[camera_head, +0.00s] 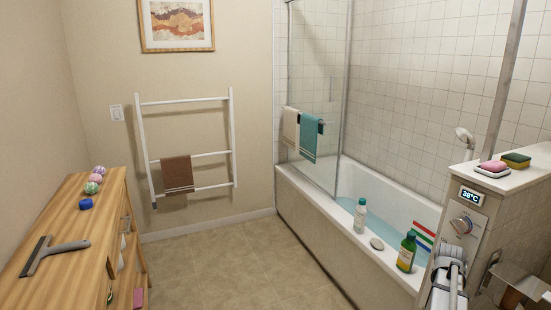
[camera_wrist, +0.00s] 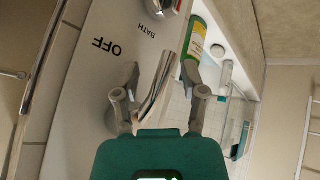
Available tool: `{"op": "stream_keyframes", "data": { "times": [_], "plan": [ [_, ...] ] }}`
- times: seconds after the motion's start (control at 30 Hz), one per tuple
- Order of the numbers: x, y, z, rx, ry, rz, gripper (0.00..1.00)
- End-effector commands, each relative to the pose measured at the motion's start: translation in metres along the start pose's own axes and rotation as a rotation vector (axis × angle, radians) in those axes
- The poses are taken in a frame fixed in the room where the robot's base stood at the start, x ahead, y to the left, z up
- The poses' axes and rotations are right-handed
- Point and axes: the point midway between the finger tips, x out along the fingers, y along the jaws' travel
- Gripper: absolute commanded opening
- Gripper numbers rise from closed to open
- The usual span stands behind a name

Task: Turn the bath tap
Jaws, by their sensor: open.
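The bath tap is a chrome lever (camera_wrist: 155,90) on a pale panel (camera_wrist: 85,75) marked OFF and BATH in the wrist view. My gripper (camera_wrist: 161,76) is open, with one grey finger on each side of the lever. I cannot tell whether either finger touches it. The lever points away from the OFF mark, towards the BATH side. In the head view the panel (camera_head: 479,207) carries a 38°C display (camera_head: 471,196) and a round chrome knob (camera_head: 462,225). My arm hides the lower panel and the lever there.
The bathtub (camera_head: 285,177) holds blue water behind a glass screen. On its rim stand a white bottle (camera_head: 360,217), a soap (camera_head: 377,243) and a green bottle (camera_head: 406,253). A pink soap (camera_head: 493,166) and a sponge (camera_head: 516,160) lie on the ledge. The floor is clear.

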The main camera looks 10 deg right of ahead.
Motion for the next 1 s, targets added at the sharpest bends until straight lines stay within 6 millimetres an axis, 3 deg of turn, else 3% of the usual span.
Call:
{"op": "stream_keyframes", "data": {
  "times": [0.17,0.47,1.0],
  "plan": [
    [-0.014,-0.007,0.005,-0.158,-0.005,0.024,0.55],
    [-0.031,-0.067,0.012,-0.258,-0.039,-0.029,0.55],
    [-0.085,-0.235,0.050,-0.267,-0.177,-0.227,0.55]
  ]
}}
